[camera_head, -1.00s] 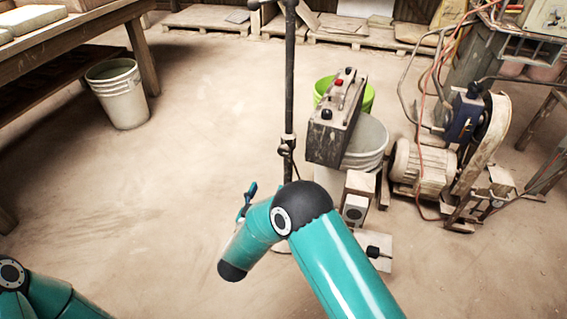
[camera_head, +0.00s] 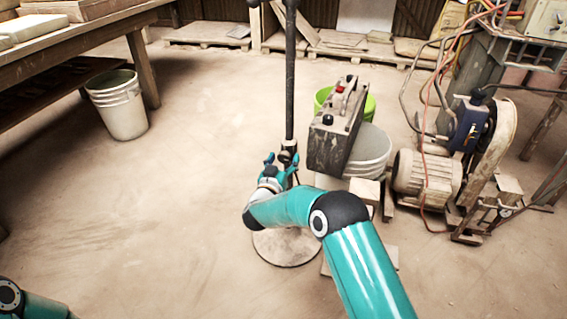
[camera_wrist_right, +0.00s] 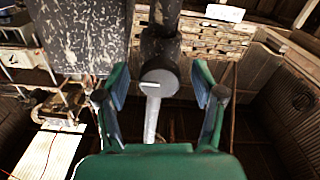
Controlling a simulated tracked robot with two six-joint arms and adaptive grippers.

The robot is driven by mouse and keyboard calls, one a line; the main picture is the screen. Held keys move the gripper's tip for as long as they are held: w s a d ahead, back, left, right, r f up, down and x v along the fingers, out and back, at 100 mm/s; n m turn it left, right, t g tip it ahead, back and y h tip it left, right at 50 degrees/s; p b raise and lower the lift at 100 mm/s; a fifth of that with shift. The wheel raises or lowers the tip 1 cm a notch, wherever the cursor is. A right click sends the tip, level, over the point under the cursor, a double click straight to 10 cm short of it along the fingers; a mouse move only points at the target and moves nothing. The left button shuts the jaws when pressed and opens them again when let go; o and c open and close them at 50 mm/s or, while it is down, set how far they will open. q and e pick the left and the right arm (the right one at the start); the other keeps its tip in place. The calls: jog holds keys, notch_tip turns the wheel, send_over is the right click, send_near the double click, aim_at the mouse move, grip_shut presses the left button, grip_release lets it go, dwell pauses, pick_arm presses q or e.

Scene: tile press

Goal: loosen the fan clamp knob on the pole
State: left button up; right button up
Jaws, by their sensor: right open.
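The dark pole (camera_head: 290,80) stands upright on a round base (camera_head: 288,247) in the head view. Its clamp (camera_head: 289,146) sits low on the pole. In the right wrist view the pole (camera_wrist_right: 164,14) enters from the top, and the round grey clamp knob (camera_wrist_right: 159,76) faces me. My right gripper (camera_head: 276,160) is at clamp height, close to the pole. In the wrist view its open fingers (camera_wrist_right: 159,84) stand to the left and right of the knob, with gaps on both sides. My left gripper is out of view; only part of that arm shows at bottom left.
A dusty grey case (camera_head: 336,135) stands close right of the pole, before a white bucket (camera_head: 371,150) and a green one (camera_head: 369,104). A motor (camera_head: 425,177) is further right. Another bucket (camera_head: 119,105) stands by the left bench. The left floor is clear.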

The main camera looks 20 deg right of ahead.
jog(key=shift+w+d, duration=0.2)
jog(key=shift+w, duration=0.05)
jog(key=c, duration=1.2)
jog(key=shift+o, duration=0.2)
